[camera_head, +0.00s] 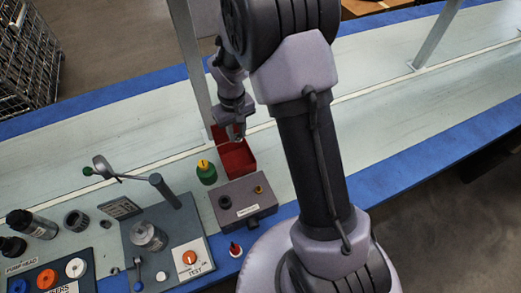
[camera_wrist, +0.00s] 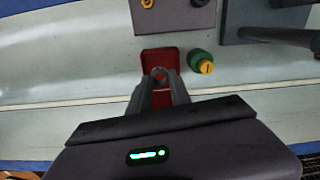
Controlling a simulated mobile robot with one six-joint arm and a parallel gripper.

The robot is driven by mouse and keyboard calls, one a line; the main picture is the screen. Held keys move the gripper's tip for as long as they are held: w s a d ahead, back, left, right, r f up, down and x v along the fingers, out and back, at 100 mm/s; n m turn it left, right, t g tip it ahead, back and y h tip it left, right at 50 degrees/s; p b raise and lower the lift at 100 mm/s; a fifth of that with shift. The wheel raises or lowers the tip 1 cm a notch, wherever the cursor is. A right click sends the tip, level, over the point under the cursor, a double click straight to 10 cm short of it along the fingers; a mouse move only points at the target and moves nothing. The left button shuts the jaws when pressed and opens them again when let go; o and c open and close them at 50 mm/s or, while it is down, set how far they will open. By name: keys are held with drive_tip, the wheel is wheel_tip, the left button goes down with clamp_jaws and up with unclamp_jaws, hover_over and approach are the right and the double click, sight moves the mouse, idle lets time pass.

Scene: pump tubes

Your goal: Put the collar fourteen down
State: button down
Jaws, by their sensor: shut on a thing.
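My gripper (camera_head: 237,137) hangs over the red bin (camera_head: 240,160), seen from above at its back left part. In the wrist view my gripper (camera_wrist: 161,84) has its fingers close together on a small dark grey ring-like piece (camera_wrist: 160,73), which I take for the collar. No number on it can be read, and the fingers hide part of it. The red bin (camera_wrist: 160,54) lies behind and below the fingertips in that view. Whether the piece touches the bin cannot be told.
A green bottle with a yellow top (camera_head: 206,172) stands close left of the bin. A grey block with a dark ring and a brass piece (camera_head: 245,202) sits in front. A test stand (camera_head: 165,240) and a posted lever arm (camera_head: 165,190) are left.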

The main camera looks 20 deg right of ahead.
drive_tip(key=w+f+n, duration=0.2)
drive_tip(key=w+f, duration=0.4)
drive_tip(key=f, duration=0.1)
drive_tip(key=b, duration=0.5)
hover_over(237, 162)
wheel_tip(237, 162, down, 14)
drive_tip(key=shift+f, duration=0.1)
drive_tip(key=shift+f+b, duration=0.6)
drive_tip(key=shift+f, duration=1.35)
drive_tip(key=shift+f, duration=0.15)
drive_tip(key=c, duration=1.2)
unclamp_jaws()
